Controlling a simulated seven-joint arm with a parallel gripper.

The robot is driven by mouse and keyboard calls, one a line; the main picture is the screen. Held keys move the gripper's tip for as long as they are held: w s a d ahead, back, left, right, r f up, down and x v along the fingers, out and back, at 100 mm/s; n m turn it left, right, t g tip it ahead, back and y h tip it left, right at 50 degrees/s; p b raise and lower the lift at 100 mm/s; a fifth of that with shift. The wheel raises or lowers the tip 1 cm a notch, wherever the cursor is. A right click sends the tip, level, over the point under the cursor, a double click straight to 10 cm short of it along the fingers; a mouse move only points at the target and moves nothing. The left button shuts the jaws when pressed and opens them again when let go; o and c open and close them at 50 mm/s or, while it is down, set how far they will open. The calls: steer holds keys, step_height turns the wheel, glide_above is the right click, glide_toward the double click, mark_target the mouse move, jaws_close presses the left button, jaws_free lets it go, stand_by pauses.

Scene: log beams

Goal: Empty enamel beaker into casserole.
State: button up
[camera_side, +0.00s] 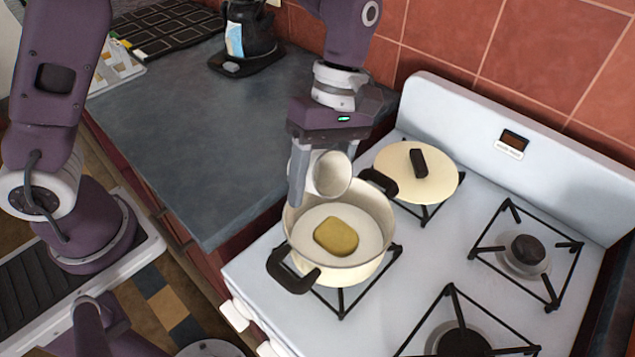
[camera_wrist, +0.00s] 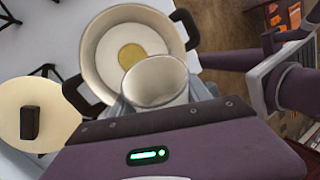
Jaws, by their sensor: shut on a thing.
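My gripper (camera_side: 318,172) is shut on the cream enamel beaker (camera_side: 332,174) and holds it above the back left rim of the casserole. The beaker is tilted, with its mouth turned toward the casserole, and its visible inside looks empty. It also shows in the wrist view (camera_wrist: 155,80). The casserole (camera_side: 302,262) is a cream pot with two black handles on the front left burner; it also shows in the wrist view (camera_wrist: 95,60). A yellow-brown rounded lump (camera_side: 336,236) lies on the casserole's pale floor, and it shows in the wrist view too (camera_wrist: 131,55).
A cream lid with a black knob (camera_side: 440,185) lies on the back left burner, just behind the casserole. The right burners (camera_side: 525,250) are bare. A dark counter (camera_side: 190,130) left of the stove is mostly clear, with a black coffee maker (camera_side: 250,35) at its back.

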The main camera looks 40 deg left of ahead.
steer(key=shift+h, duration=0.3)
steer(key=shift+r+h, duration=0.1)
steer(key=shift+h, duration=0.3)
steer(key=shift+d+r+h, duration=0.1)
steer(key=shift+d+h, duration=0.1)
steer(key=shift+h, duration=0.5)
steer(key=shift+m+g+h, duration=0.3)
steer(key=shift+h, duration=0.3)
steer(key=shift+d+r+h, duration=0.15)
steer(key=shift+d+h, duration=0.1)
steer(key=shift+h, duration=0.35)
steer(key=shift+d+m+h, duration=0.1)
steer(key=shift+m+h, duration=0.2)
steer(key=shift+h, duration=0.4)
steer(key=shift+d, duration=0.15)
steer(key=shift+d+g+h, duration=0.1)
steer(key=shift+g+h, duration=0.2)
steer(key=shift+h, duration=0.5)
steer(key=h, duration=0.1)
steer(key=d+m+h, duration=0.1)
steer(key=h, duration=0.1)
steer(key=shift+f+g, duration=0.2)
steer(key=shift+g, duration=0.1)
